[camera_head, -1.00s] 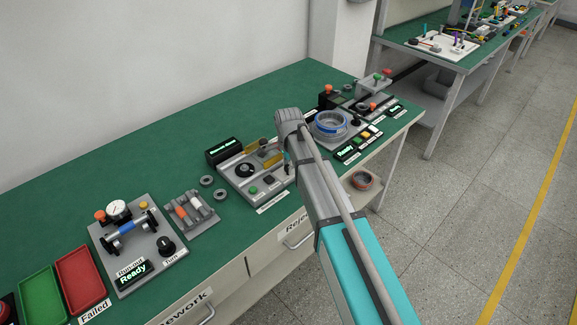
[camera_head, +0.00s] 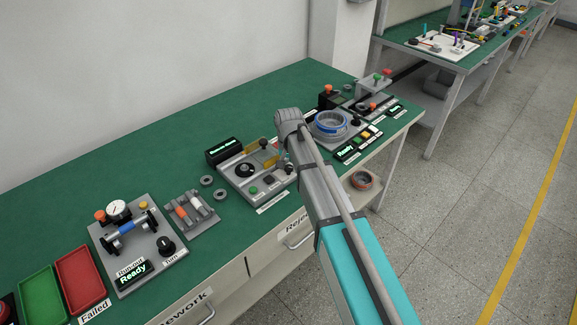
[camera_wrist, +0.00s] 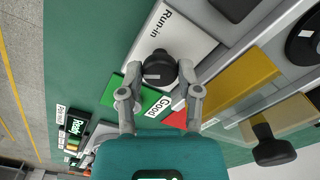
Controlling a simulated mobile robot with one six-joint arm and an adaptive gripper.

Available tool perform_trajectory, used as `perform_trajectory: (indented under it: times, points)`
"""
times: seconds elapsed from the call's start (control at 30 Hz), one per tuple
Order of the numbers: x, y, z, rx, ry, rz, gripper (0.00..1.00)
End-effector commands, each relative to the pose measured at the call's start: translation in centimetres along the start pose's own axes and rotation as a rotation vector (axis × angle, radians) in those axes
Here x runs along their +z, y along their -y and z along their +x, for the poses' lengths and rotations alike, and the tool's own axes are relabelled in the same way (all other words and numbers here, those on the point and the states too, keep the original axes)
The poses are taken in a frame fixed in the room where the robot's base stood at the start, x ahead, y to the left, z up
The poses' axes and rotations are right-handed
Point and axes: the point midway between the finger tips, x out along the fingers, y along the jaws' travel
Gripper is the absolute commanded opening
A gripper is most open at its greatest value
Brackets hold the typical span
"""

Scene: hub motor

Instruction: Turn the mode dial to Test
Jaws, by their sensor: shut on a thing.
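The mode dial (camera_wrist: 158,68) is a black round knob with a pale mark, on a white plate (camera_wrist: 182,25) marked "Run-in" in the wrist view. My gripper (camera_wrist: 160,76) is shut on the dial, one fingertip on each side. A green "Good" label (camera_wrist: 150,103) and a red patch (camera_wrist: 176,119) lie beside the plate. No "Test" mark is readable.
Yellow plates (camera_wrist: 240,80) and a black-knobbed lever (camera_wrist: 272,150) stand close to the right finger in the wrist view.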

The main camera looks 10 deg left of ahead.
Motion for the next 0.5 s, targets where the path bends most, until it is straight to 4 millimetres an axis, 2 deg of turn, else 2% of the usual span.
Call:
perform_trajectory:
  times: [0.23,0.5]
  points:
    - [0.03,-0.01,0.02,0.000,0.001,-0.136,0.00]
    - [0.03,-0.01,0.02,0.000,0.001,-0.186,0.00]
